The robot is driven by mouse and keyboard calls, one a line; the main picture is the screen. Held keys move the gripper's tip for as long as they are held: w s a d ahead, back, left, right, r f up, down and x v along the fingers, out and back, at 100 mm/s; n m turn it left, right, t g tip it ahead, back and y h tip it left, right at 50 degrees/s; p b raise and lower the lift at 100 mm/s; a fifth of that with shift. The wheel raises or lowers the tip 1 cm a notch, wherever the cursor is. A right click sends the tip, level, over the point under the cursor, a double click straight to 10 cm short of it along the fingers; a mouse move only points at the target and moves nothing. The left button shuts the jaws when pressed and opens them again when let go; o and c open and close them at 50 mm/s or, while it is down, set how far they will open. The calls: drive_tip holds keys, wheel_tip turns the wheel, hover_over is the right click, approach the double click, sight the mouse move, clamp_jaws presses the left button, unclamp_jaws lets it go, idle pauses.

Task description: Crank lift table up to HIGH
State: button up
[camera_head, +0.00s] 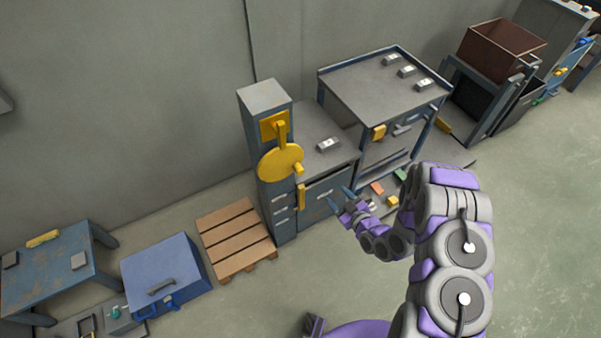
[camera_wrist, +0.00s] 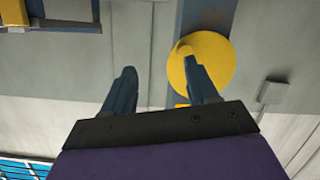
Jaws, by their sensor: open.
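A yellow round crank wheel (camera_head: 280,162) is mounted on the front of a tall grey-blue column (camera_head: 264,97). A small yellow knob (camera_head: 298,168) sticks out near its right edge. A yellow bracket (camera_head: 274,125) sits above the wheel. Right of the column is a grey tabletop (camera_head: 318,128), which may be the lift table; I cannot read any height mark. My gripper (camera_head: 340,199) is open and empty, in front of the cabinet, lower right of the wheel and apart from it. In the wrist view the wheel (camera_wrist: 215,62) lies beyond the right finger of my gripper (camera_wrist: 159,70), partly hidden by it.
A small labelled grey block (camera_head: 328,145) lies on the tabletop. A larger blue-framed table (camera_head: 372,92) with several similar blocks stands to the right. A wooden pallet (camera_head: 237,238), a blue case (camera_head: 165,270) and a worn blue table (camera_head: 45,262) are at left. The front floor is clear.

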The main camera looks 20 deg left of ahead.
sight(301, 173)
drive_tip(key=s+a+f+m+t+y, duration=0.1)
drive_tip(key=s+a+t+y, duration=0.15)
drive_tip(key=s, duration=0.25)
drive_tip(key=shift+g, duration=0.25)
drive_tip(key=b+x, duration=0.4)
drive_tip(key=x, duration=1.4)
drive_tip(key=shift+f, duration=0.25)
drive_tip(key=shift+s, duration=0.1)
clamp_jaws()
